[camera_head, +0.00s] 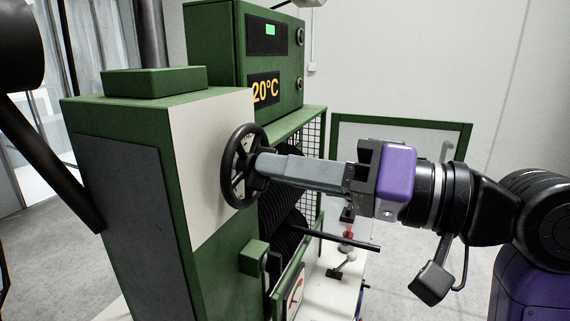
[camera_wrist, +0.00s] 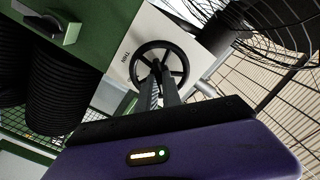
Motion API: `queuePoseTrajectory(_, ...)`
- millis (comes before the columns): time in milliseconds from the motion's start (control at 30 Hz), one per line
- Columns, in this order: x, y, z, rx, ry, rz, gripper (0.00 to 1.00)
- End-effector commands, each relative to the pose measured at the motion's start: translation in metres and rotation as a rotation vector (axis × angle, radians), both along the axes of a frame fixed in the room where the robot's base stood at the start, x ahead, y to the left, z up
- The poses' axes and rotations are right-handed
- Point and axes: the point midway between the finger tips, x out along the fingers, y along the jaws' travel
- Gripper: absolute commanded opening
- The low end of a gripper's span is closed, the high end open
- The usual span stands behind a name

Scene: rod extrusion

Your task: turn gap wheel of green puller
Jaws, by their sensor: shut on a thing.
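The black gap wheel (camera_head: 231,176) stands upright on the pale front panel of the green puller (camera_head: 122,119) in the head view. It also shows in the wrist view (camera_wrist: 182,57), with its spokes around a central hub. My gripper (camera_head: 262,168) reaches in from the right, its long grey fingers level and their tips at the wheel's hub. In the wrist view my gripper (camera_wrist: 159,78) has its two fingers close together at the hub, shut on the wheel's middle. The fingers hide part of the hub, so the exact grip spot is unclear.
A green control box (camera_head: 247,58) with a 20°C display stands behind the puller. Black ribbed rollers (camera_head: 285,237) and a thin black bar (camera_head: 345,240) lie below my gripper. A wire fan guard (camera_wrist: 262,30) is near the wheel in the wrist view.

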Motion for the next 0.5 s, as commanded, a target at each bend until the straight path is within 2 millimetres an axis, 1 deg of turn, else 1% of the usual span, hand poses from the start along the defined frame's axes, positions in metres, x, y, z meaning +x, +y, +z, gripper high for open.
queuePoseTrajectory(167, 0.0005, -0.0005, 0.0046, 0.031, 0.087, -0.001, 0.0)
queuePoseTrajectory(500, 0.0009, -0.0004, 0.0052, 0.121, 0.34, -0.001, 0.0)
